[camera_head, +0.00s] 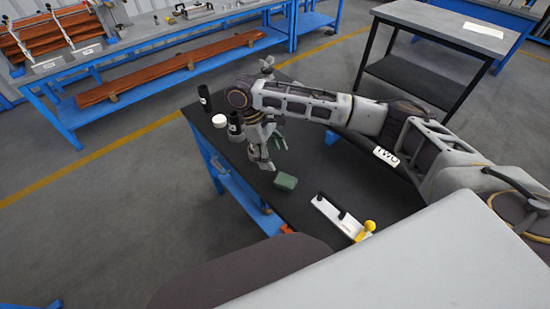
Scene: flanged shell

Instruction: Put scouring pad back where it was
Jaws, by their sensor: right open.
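A small green block, which looks like the scouring pad (285,181), lies on the dark tabletop (310,165). My right gripper (272,158) is open and points down just behind and to the left of the pad, apart from it as far as I can tell. A second greenish patch shows beside the right gripper's fingers; I cannot tell whether it is part of the gripper or another thing. My left gripper is not in view.
Dark bottles (204,97) and a white-capped jar (219,121) stand at the table's left edge, close to my right gripper. A white plate with black handle and yellow knob (341,216) lies at the near right. A grey-topped cart (450,25) stands behind.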

